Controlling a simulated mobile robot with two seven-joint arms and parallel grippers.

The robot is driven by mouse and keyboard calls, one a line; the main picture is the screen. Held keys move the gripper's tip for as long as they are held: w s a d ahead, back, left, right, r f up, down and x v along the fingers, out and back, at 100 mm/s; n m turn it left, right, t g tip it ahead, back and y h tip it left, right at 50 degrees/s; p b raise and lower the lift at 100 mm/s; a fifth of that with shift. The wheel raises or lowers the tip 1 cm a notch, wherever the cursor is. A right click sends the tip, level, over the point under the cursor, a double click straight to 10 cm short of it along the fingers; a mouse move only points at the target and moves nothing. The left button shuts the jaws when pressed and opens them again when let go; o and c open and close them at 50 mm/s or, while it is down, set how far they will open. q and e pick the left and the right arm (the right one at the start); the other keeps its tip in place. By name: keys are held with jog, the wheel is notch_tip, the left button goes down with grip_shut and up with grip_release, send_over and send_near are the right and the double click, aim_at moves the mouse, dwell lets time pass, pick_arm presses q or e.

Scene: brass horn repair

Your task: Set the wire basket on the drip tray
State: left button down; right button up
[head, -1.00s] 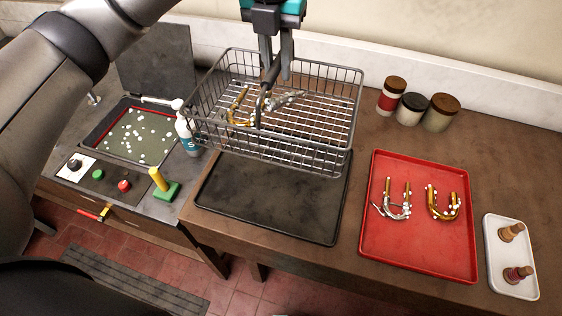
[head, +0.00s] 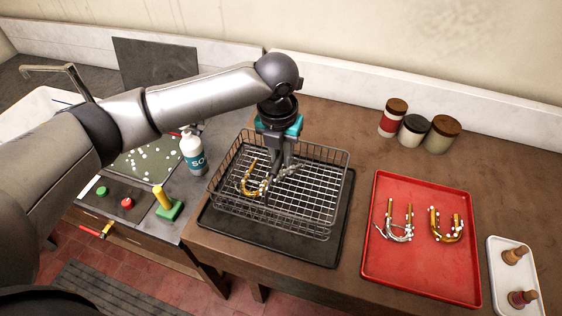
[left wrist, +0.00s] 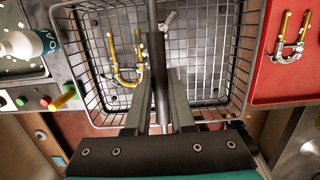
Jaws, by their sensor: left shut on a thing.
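The wire basket (head: 303,203) is a grey mesh basket above the drip tray (head: 290,247), within most of its outline. It looks about level and very low; I cannot tell whether its underside touches the tray. The tray is dark and flat, with bare strips showing at the front and right. My left gripper (head: 275,170) is inside the basket, shut on its upright centre handle. The left wrist view shows the basket (left wrist: 205,65) below the fingers, around the dark handle (left wrist: 158,75). A brass U-shaped tube (head: 248,184) lies in the basket, with a silver piece near the handle. My right gripper is out of view.
A red tray (head: 420,272) with two U-shaped tubes is to the right, beside a white tray (head: 497,270) holding two small bottles. Several jars (head: 413,130) stand behind.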

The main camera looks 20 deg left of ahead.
pick_arm(q)
jog(key=shift+f, duration=1.4)
jog(key=c, duration=0.8)
grip_release()
jog(key=shift+f, duration=0.15)
jog(key=shift+o, duration=0.2)
jog(key=r, duration=0.4)
jog(key=s+r, duration=0.1)
jog(key=r, duration=0.7)
jog(key=shift+s+r, duration=0.1)
jog(key=shift+s, duration=0.2)
